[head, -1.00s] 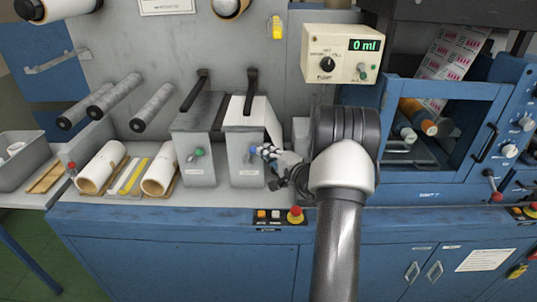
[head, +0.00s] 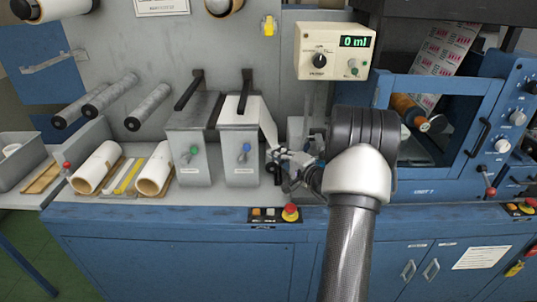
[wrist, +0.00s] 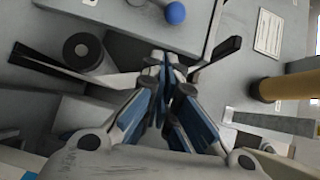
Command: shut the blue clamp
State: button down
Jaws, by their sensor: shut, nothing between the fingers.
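The blue clamp is a grey box with a blue knob (head: 246,148) on its front and a black handle (head: 245,88) standing up at its top. White web (head: 268,125) lies over it and hangs down on its right. The blue knob (wrist: 176,13) also shows at the top of the wrist view. My gripper (head: 275,157) is just right of the box, at about knob height, apart from the knob. Its blue-padded fingers (wrist: 165,65) are shut and empty in the wrist view. I cannot tell whether the clamp's jaw grips the web.
A similar grey box with a green knob (head: 194,151) stands directly left. White rolls (head: 97,167) lie further left on the bench. A red stop button (head: 290,212) sits on the bench front below. A control box (head: 335,52) hangs above right, and a blue-framed unit (head: 440,185) stands right.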

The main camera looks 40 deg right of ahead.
jog(key=s+p, duration=0.1)
jog(key=s, duration=0.6)
jog(key=shift+s+a+r, duration=0.15)
jog(key=shift+s+a, duration=0.05)
jog(key=shift+a, duration=0.25)
